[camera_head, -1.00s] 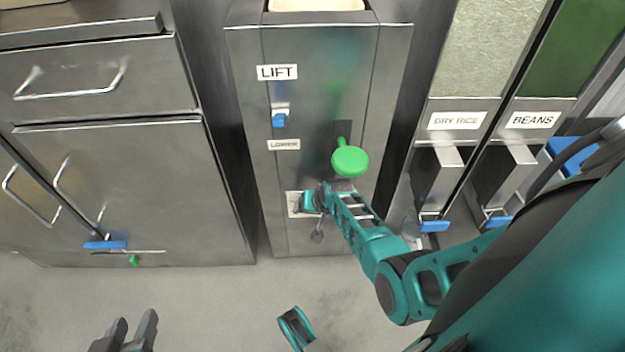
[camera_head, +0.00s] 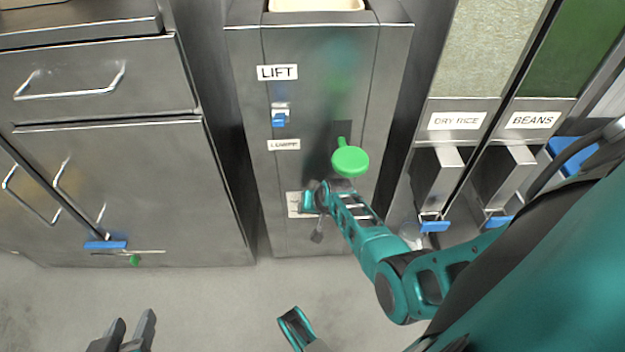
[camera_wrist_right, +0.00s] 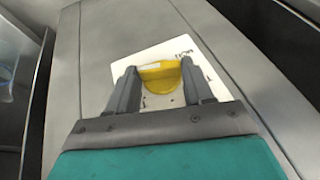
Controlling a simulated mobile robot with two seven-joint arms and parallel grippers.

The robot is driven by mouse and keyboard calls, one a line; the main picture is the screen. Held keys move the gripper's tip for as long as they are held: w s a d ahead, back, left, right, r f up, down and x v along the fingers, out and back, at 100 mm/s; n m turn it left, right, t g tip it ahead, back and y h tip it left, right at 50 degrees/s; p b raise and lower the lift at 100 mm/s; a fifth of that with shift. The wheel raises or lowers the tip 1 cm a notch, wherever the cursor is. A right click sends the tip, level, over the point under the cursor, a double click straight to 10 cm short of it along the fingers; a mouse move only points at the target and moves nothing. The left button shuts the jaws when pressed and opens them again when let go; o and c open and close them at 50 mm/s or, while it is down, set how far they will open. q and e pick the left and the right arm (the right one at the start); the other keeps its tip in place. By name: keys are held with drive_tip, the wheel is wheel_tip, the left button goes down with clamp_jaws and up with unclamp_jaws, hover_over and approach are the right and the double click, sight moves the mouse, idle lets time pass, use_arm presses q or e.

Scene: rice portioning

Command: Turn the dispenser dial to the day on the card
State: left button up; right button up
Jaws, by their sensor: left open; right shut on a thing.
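In the right wrist view, a yellow dial (camera_wrist_right: 162,74) sits on a white plate (camera_wrist_right: 215,88) with small dark marks and lettering too small to read. My right gripper (camera_wrist_right: 159,68) has one finger on each side of the dial and is shut on it. In the head view the white plate (camera_head: 294,204) shows low on the steel dispenser front (camera_head: 345,85), partly behind my teal right arm; the dial is hidden there. My left gripper (camera_head: 132,326) is open and empty at the bottom left, over the floor. I cannot make out a day card in either view.
A green knob (camera_head: 350,160) sticks out above my right wrist. A blue switch (camera_head: 279,119) sits between the LIFT and LOWER labels. Dry rice (camera_head: 456,121) and beans (camera_head: 532,120) chutes stand to the right. Steel drawers (camera_head: 110,75) are at left. The floor (camera_head: 215,300) is open.

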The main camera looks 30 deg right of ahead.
use_arm(q)
drive_tip(key=shift+s, duration=0.15)
use_arm(e)
drive_tip(key=shift+w+a+n+g+h+p, duration=0.15)
drive_tip(key=shift+a+n+g+h+p, duration=0.15)
drive_tip(key=shift+g+h+p, duration=0.3)
drive_tip(key=h, duration=0.1)
drive_tip(key=g+h+b, duration=0.1)
drive_tip(key=shift+w+a+h, duration=0.15)
drive_tip(key=shift+h, duration=0.15)
drive_tip(key=shift+n+g+h, duration=0.4)
drive_tip(key=shift+h, duration=0.1)
use_arm(q)
drive_tip(key=shift+w, duration=0.2)
use_arm(e)
drive_tip(key=shift+a, duration=0.1)
drive_tip(key=shift+h, duration=0.4)
